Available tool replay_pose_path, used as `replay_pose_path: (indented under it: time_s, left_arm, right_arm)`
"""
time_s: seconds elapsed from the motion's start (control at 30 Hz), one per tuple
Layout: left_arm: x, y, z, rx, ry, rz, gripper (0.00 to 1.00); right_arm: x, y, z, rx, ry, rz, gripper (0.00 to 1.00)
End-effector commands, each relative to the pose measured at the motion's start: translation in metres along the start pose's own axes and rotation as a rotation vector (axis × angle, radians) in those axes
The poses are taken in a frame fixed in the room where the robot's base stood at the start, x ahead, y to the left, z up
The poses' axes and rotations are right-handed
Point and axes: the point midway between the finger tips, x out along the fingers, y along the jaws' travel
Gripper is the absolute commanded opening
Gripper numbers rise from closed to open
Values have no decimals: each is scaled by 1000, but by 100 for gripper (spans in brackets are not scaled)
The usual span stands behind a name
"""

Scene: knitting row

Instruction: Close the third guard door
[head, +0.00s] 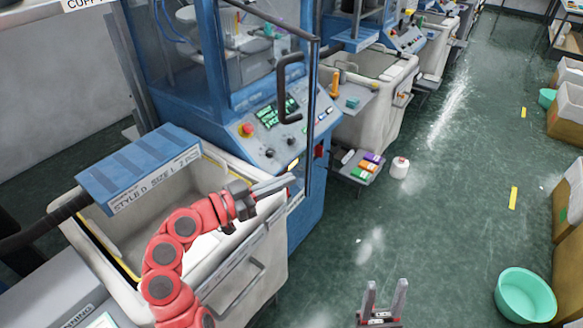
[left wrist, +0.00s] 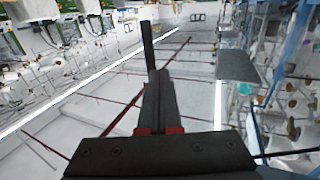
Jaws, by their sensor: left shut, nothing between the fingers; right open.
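A clear guard door with a dark frame (head: 312,120) and a black loop handle (head: 283,88) stands out from the front of the nearest blue knitting machine (head: 190,85); it appears partly open. I cannot tell from these views whether it is the third one. My left gripper (head: 290,182) is shut and empty, just left of the door's lower free edge; whether it touches is unclear. Its closed fingers (left wrist: 155,75) also show in the left wrist view. My right gripper (head: 384,296) is open and empty over the floor at the bottom.
A control panel (head: 265,130) with a red button is behind the door. A low shelf (head: 350,172) holds colored items beside a white bottle (head: 400,167).

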Motion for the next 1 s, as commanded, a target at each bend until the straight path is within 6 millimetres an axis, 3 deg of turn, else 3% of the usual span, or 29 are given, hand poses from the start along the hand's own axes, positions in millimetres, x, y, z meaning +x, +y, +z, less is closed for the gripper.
replay_pose_path:
  time_s: [0.03, 0.2, 0.77, 1.0]
  left_arm:
    - [8, 1, -4, 0, -4, 3, 0]
    - [22, 0, -1, -1, -1, 1, 0]
    - [31, 1, 0, 0, 1, -11, 0]
    - [70, 4, 0, 1, -1, -81, 0]
  right_arm:
    - [9, 0, -1, 0, 0, 0, 50]
    - [14, 1, -2, 0, 0, 0, 50]
    - [15, 1, -2, 0, 0, 0, 50]
    - [17, 1, -3, 0, 0, 0, 50]
